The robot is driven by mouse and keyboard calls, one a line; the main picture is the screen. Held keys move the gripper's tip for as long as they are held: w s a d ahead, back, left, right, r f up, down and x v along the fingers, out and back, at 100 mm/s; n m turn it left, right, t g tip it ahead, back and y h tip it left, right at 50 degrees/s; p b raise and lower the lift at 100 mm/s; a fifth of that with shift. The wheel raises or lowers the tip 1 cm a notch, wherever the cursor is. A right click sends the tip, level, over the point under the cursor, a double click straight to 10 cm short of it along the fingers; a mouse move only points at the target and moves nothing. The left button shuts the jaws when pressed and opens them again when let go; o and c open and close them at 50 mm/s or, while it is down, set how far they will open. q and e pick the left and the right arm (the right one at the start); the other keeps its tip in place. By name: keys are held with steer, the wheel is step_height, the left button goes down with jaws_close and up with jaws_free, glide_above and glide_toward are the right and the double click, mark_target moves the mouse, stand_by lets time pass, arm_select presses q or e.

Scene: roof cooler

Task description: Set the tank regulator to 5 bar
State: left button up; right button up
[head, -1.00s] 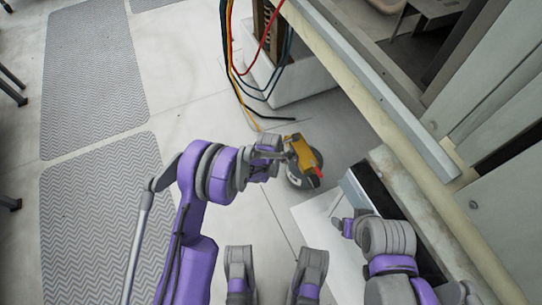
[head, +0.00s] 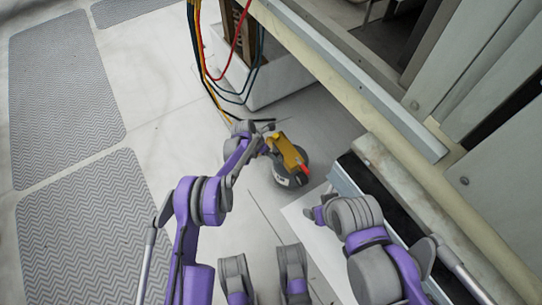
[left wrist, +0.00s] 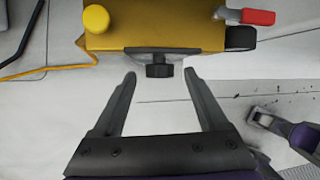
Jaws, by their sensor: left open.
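The regulator is a yellow block (head: 287,150) on top of a dark round tank (head: 291,176) standing on the floor, beyond my left arm. In the left wrist view the yellow block (left wrist: 160,25) spans the top, with a small black knob (left wrist: 159,70) facing me. My left gripper (left wrist: 159,75) is open, its fingertips on either side of the knob, with gaps visible on both sides. In the head view the left gripper is close beside the block. No dial reading is visible. My right gripper (head: 318,213) is right of the tank; its fingers are too small to judge.
The block carries a red-tipped lever (left wrist: 248,16) and a round yellow cap (left wrist: 96,19). Coloured cables (head: 207,75) hang behind the tank beside a white cabinet base (head: 275,88). A long metal frame (head: 345,75) runs along the right. Open floor and grey mats (head: 65,85) lie left.

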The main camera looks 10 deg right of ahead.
arm_select(q)
steer(key=shift+d+f, duration=0.3)
steer(key=shift+f, duration=0.35)
jaws_close()
